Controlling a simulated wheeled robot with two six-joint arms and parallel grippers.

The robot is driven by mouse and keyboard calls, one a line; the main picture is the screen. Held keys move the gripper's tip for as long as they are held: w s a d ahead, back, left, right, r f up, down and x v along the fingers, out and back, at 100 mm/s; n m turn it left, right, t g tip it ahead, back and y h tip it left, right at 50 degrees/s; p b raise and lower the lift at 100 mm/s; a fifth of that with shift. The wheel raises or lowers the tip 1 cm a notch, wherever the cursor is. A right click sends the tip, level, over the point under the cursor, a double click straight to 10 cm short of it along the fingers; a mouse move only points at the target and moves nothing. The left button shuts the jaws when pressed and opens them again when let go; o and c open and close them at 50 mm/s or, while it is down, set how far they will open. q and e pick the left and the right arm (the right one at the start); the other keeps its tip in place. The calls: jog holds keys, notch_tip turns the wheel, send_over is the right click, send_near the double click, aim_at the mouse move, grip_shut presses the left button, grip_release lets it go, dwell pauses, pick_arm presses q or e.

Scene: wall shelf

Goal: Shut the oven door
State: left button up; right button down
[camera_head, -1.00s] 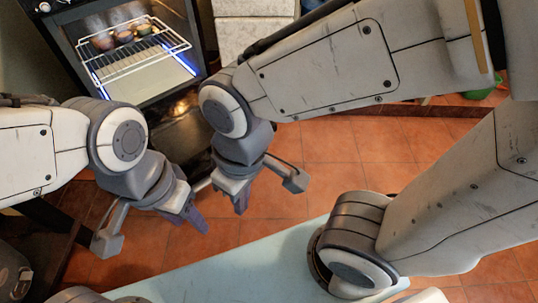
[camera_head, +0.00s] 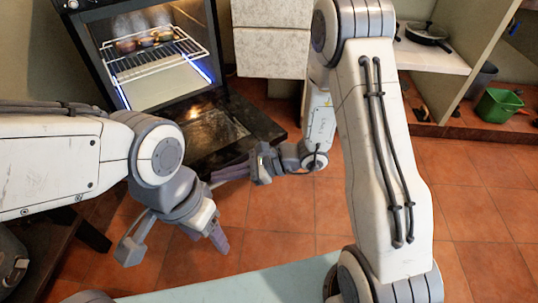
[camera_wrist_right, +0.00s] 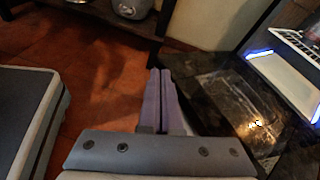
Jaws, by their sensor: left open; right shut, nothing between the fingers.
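The oven (camera_head: 97,40) stands at the upper left in the head view. Its dark glass door (camera_head: 225,125) is folded down, wide open. My right gripper (camera_head: 214,180) is shut and empty, beside the door's outer edge, with its fingers pointing left. In the right wrist view the shut fingers (camera_wrist_right: 160,74) lie just left of the door (camera_wrist_right: 225,95); I cannot tell whether they touch it. My left gripper (camera_head: 219,242) is open and empty, lower down and nearer, over the floor.
A wire rack (camera_head: 150,60) with several round items is inside the lit oven. White drawers (camera_head: 272,52) stand right of it. A shelf with a pan (camera_head: 428,33) and a green bin (camera_head: 497,105) are at the right. The tiled floor (camera_head: 480,200) is clear.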

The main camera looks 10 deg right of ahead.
jog(key=w+d+f+m+t+h+b, duration=0.1)
jog(key=w+d+f+m+t+h, duration=0.35)
jog(key=d+f+m, duration=0.45)
jog(key=w+d+f+m+t+h+b, duration=0.1)
jog(key=w+d+f+m+t+h, duration=0.4)
jog(key=d+f, duration=0.45)
jog(key=w+d+r+b+x, duration=0.1)
jog(key=b+x, duration=0.4)
jog(key=x, duration=0.4)
jog(key=shift+n+y, duration=0.3)
jog(key=shift+y, duration=0.05)
jog(key=shift+w+a+r, duration=0.1)
jog(key=shift+r, duration=1.15)
jog(key=shift+a+r, duration=0.1)
jog(key=shift+r, duration=1.1)
